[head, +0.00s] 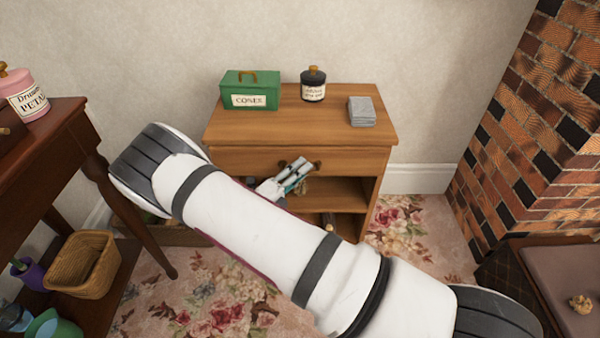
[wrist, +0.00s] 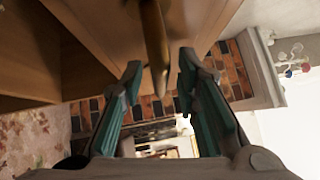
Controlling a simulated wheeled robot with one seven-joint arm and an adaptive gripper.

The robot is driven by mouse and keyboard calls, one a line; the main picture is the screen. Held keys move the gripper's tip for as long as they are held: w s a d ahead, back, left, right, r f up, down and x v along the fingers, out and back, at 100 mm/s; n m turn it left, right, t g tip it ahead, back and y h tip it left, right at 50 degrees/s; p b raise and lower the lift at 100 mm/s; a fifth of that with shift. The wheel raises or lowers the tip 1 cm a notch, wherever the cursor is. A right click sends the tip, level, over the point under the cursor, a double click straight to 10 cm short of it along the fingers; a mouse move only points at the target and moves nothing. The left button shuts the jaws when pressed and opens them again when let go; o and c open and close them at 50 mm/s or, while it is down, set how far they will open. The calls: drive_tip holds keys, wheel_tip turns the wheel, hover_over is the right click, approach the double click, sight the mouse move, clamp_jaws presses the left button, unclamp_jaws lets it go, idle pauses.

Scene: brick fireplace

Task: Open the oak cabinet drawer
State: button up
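The oak cabinet (head: 225,130) stands against the wall in the head view. Its drawer (head: 235,160) looks shut, with the front flush under the top. My gripper (head: 301,166) is at the drawer front, partly hidden by my white arm. In the wrist view the two teal-lined fingers of my gripper (wrist: 160,68) are apart. A brown, brass-like handle (wrist: 155,40) reaches between the fingertips, with gaps visible on both sides. The wooden face (wrist: 95,25) lies just ahead of the fingers.
A green box (head: 250,92), a dark jar (head: 313,85) and a grey stack (head: 361,111) sit on the cabinet top. A dark wood table (head: 60,140) stands left, with a wicker basket (head: 85,262) on its lower shelf. A brick fireplace (head: 530,120) is right. Flowered carpet (head: 400,225) lies in front.

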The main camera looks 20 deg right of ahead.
clamp_jaws()
drive_tip(key=shift+s, duration=0.1)
drive_tip(key=s+a+p, duration=0.3)
drive_tip(key=s, duration=0.6)
drive_tip(key=s+a+p, duration=0.3)
drive_tip(key=s, duration=0.7)
drive_tip(key=shift+s+a, duration=0.15)
drive_tip(key=shift+a, duration=0.05)
drive_tip(key=shift+f, duration=0.1)
drive_tip(key=shift+o, duration=0.8)
unclamp_jaws()
drive_tip(key=v, duration=1.2)
